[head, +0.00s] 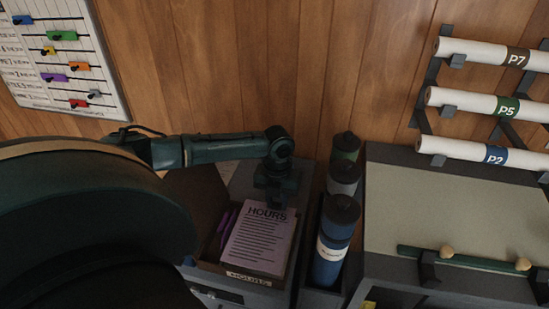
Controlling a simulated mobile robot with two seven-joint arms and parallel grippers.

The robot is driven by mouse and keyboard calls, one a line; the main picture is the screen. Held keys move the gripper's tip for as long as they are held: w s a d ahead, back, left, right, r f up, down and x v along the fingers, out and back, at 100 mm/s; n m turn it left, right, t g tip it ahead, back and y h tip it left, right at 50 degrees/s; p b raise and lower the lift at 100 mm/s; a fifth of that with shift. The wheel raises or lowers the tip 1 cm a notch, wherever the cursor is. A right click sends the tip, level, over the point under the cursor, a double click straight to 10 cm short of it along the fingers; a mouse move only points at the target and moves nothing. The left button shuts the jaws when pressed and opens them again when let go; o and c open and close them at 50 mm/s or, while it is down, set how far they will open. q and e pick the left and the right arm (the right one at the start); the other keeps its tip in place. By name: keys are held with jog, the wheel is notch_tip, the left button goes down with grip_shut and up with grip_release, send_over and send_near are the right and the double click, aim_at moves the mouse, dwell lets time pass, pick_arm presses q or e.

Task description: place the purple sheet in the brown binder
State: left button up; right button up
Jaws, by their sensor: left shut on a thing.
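The purple sheet (260,244), pale lilac with the heading HOURS and lines of print, is at the lower middle of the head view. My left gripper (275,200) is above its top edge and shut on it. The sheet lies over the brown binder (190,192), whose dark brown side shows to the left and whose front edge carries a label (248,278). I cannot tell whether the sheet touches the binder's inside. A brighter purple piece (224,226) shows beside the sheet's left edge. My right gripper is not in view.
Dark capped tubes, including a blue one (330,255), stand close to the right of the binder. A grey-topped drafting table (455,215) with a green rail (465,258) is further right. White rolls (485,103) hang on wall racks. A chart board (60,60) is upper left.

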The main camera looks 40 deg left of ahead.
pick_arm(q)
notch_tip(320, 180, down, 4)
jog(key=shift+f, duration=0.25)
jog(key=shift+f, duration=0.2)
jog(key=o, duration=1)
jog(key=shift+r, duration=0.1)
notch_tip(320, 180, up, 12)
jog(key=shift+f, duration=0.15)
jog(key=shift+r, duration=0.3)
